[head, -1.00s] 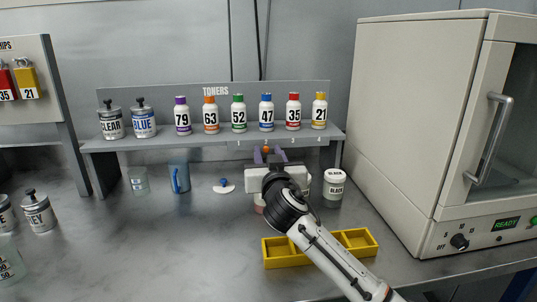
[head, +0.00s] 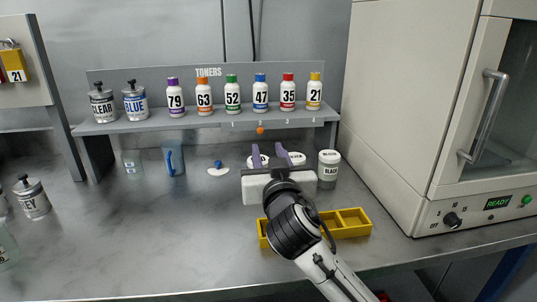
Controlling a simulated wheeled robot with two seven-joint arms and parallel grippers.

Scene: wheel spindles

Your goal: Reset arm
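My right gripper (head: 267,150) is near the middle of the bench, with its arm coming in from the lower right. Its two purple fingers stand apart with nothing visible between them. The white palm hides part of the bench beyond it. White round lids (head: 297,158) show just behind the fingers; whether the fingers touch them I cannot tell. A small orange knob (head: 260,130) shows farther back, below the shelf edge, apart from the fingers. My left gripper is not in view.
A yellow divided tray (head: 352,223) lies partly behind my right arm. Toner bottles (head: 260,95) line the shelf (head: 215,121). A large oven (head: 425,110) bounds the right. The bench's left middle is clear.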

